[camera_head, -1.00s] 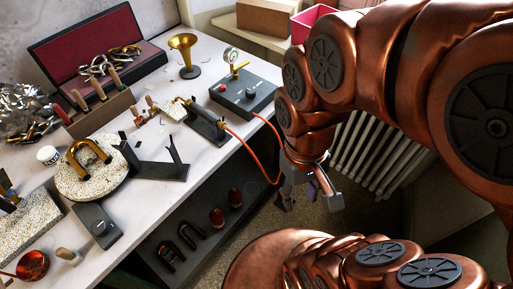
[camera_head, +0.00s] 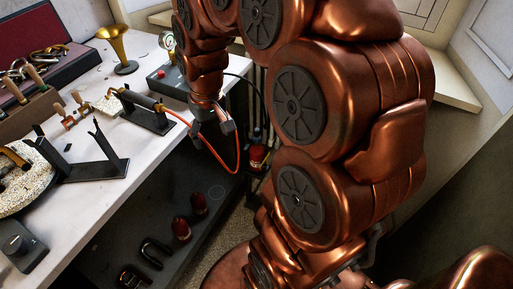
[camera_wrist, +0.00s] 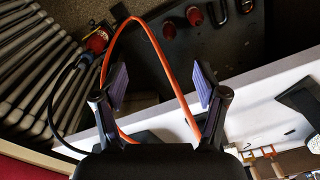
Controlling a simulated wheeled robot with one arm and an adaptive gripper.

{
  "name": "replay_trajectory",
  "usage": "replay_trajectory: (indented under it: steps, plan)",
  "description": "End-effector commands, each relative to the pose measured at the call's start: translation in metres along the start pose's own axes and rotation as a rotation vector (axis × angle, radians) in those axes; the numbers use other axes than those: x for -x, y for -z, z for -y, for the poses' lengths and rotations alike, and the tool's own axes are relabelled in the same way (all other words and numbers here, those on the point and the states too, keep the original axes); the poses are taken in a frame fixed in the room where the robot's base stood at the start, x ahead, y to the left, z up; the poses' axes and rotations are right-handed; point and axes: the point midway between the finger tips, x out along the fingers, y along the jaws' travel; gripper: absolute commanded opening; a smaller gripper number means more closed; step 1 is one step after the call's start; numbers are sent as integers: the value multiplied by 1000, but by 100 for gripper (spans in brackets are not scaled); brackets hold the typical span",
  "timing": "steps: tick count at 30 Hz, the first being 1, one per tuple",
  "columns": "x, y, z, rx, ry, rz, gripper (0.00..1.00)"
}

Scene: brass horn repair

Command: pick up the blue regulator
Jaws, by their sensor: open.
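The box is not clearly seen there.
An orange hose (camera_head: 238,160) loops beside my gripper and shows close to the fingers in the wrist view (camera_wrist: 108,58). A torch on a stand (camera_head: 147,112), a brass horn bell (camera_head: 116,45) and a black forked stand (camera_head: 100,169) occupy the bench (camera_head: 128,190). Red cylinders (camera_head: 181,229) stand on the lower shelf.

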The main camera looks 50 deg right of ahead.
Motion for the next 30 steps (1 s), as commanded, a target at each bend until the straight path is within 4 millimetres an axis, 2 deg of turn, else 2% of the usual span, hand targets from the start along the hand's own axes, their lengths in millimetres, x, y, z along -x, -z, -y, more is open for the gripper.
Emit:
replay_trajectory:
  steps: [1, 5, 9, 15, 18, 21, 25, 30]
  plan:
    - [-32, 16, -15, -26, 2, -16, 72]
    - [-74, 54, -54, -82, 0, -64, 72]
    - [-123, 87, -106, -149, -12, -114, 72]
    - [-187, 119, -184, -245, -39, -177, 72]
    - [-210, 127, -217, -281, -55, -201, 72]
    - [-224, 131, -239, -307, -66, -219, 72]
    - [-234, 132, -253, -322, -74, -224, 72]
    - [-247, 134, -257, -324, -75, -223, 72]
